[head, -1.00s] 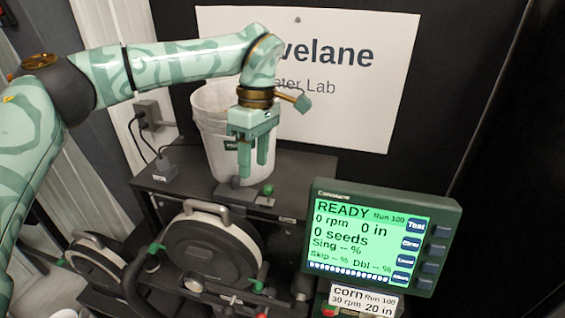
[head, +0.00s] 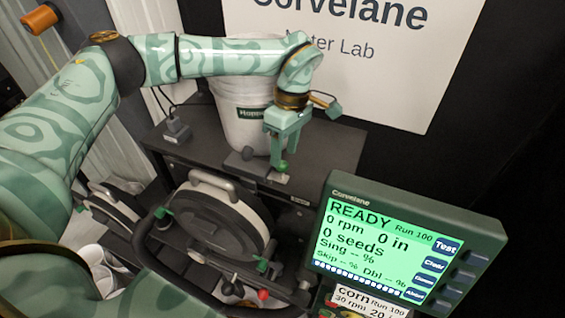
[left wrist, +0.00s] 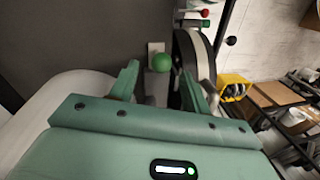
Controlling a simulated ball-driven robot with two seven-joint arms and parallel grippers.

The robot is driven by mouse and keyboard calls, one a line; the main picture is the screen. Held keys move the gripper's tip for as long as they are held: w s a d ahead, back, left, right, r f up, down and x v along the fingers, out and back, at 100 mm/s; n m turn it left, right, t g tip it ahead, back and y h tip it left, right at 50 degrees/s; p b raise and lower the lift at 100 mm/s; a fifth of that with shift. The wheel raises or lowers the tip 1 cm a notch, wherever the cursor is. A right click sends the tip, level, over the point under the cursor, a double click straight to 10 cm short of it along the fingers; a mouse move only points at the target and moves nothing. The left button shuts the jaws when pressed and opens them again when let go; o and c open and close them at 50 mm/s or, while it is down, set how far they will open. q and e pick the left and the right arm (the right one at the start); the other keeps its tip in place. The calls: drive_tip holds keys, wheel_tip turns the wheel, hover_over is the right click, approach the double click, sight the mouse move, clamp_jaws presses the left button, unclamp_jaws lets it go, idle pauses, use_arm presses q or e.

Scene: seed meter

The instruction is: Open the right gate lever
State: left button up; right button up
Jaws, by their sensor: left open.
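A green ball knob (head: 282,167), which looks like the right gate lever, stands on a small light plate on the dark shelf, in front of the white bucket (head: 240,118). My left gripper (head: 281,158) points down right at this knob, its fingers open. In the left wrist view the green knob (left wrist: 161,62) shows between and just beyond the two green fingertips (left wrist: 159,76). I cannot tell whether a finger touches it. My right gripper is out of view.
A round seed meter housing (head: 212,222) with a handle stands below the shelf. A green-framed monitor (head: 400,245) reading READY is at the lower right. A red knob (head: 264,294) is low in front.

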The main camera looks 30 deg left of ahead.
sight(283, 161)
use_arm(q)
drive_tip(key=f, duration=0.2)
drive_tip(key=s+f, duration=0.1)
drive_tip(key=f, duration=0.2)
drive_tip(key=shift+s, duration=0.1)
clamp_jaws()
drive_tip(key=d, duration=0.4)
drive_tip(key=shift+w+d, duration=0.2)
drive_tip(key=shift+d, duration=0.3)
drive_tip(key=shift+a, duration=0.1)
unclamp_jaws()
